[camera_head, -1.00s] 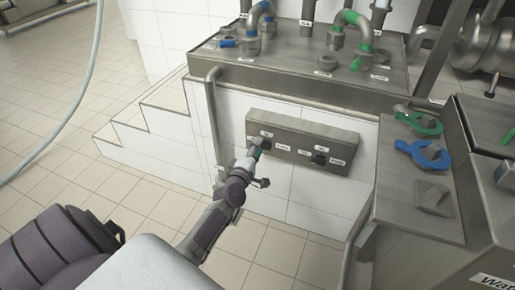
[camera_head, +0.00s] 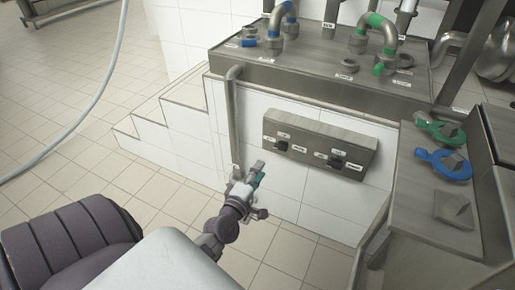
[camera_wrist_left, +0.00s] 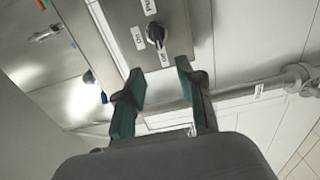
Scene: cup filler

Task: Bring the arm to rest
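My left arm comes in from the lower left in the head view. Its gripper (camera_head: 255,176) hangs in front of the white tiled wall, below and left of the metal switch panel (camera_head: 347,150), apart from it. In the left wrist view the two teal fingers (camera_wrist_left: 160,98) stand apart with nothing between them. A black knob (camera_wrist_left: 156,35) on the panel shows beyond the fingertips. In the head view the panel has a left knob (camera_head: 281,146) and a right knob (camera_head: 336,162). My right gripper is not in view.
A vertical pipe (camera_head: 234,125) runs close beside the left gripper. White steps (camera_head: 165,125) stand to the left. The tiled floor (camera_head: 60,165) at left is mostly clear.

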